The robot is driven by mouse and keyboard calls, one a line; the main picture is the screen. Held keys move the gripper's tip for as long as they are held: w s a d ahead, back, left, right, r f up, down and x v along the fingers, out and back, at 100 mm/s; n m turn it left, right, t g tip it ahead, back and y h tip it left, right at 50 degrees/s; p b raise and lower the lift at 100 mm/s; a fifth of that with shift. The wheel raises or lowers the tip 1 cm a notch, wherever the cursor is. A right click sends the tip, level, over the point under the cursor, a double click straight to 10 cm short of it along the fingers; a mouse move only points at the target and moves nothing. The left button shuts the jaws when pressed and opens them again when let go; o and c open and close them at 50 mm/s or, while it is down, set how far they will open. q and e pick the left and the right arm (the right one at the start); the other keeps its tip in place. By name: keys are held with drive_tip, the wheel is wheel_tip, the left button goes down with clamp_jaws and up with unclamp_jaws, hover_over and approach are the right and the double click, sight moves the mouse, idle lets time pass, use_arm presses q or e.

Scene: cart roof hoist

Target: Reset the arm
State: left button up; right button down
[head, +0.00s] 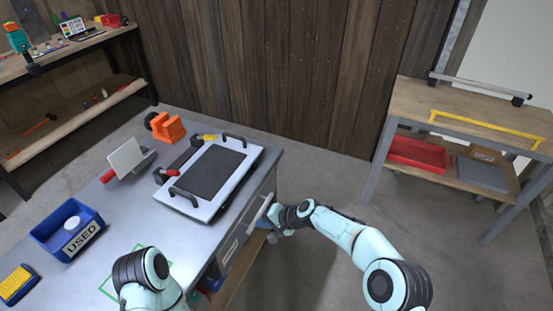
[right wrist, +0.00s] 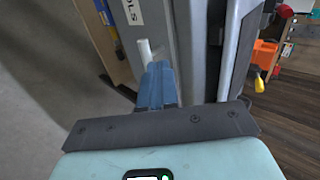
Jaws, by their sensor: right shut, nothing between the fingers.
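My right arm reaches in from the lower right in the head view. Its gripper (head: 270,232) is low beside the cart's right side, close to a pale bar handle (head: 262,211) on the drawer front. In the right wrist view the blue fingers (right wrist: 157,84) are together with nothing between them. The pale handle (right wrist: 145,50) shows just beyond their tips; I cannot tell whether they touch it. A drawer front lettered "OLS" (right wrist: 132,12) is behind it. My left arm shows at the bottom of the head view, but its gripper is hidden.
The grey cart top (head: 140,212) holds a white tray with black handles (head: 200,206), an orange clamp (head: 168,127) and a blue "USED" bin (head: 95,240). A wooden workbench (head: 470,102) stands at right, shelves (head: 85,105) at left. The floor between cart and workbench is clear.

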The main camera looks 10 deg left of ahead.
drive_tip(key=s+d+f+g+h+p, duration=0.2)
drive_tip(key=s+d+f+h+p, duration=0.15)
drive_tip(key=s+d+f, duration=1.25)
use_arm(q)
wheel_tip(320, 180, up, 6)
drive_tip(key=w+p, duration=0.2)
drive_tip(key=shift+w+r, duration=0.25)
drive_tip(key=shift+w, duration=0.1)
use_arm(e)
drive_tip(key=s+d+g+h, duration=0.1)
drive_tip(key=s+d, duration=0.2)
drive_tip(key=s, duration=0.8)
drive_tip(key=s+d+f+g+h, duration=0.1)
drive_tip(key=s+d, duration=0.3)
drive_tip(key=s, duration=0.8)
drive_tip(key=shift+d+f, duration=0.15)
drive_tip(key=shift+f, duration=0.15)
use_arm(q)
drive_tip(key=shift+s+a, duration=0.1)
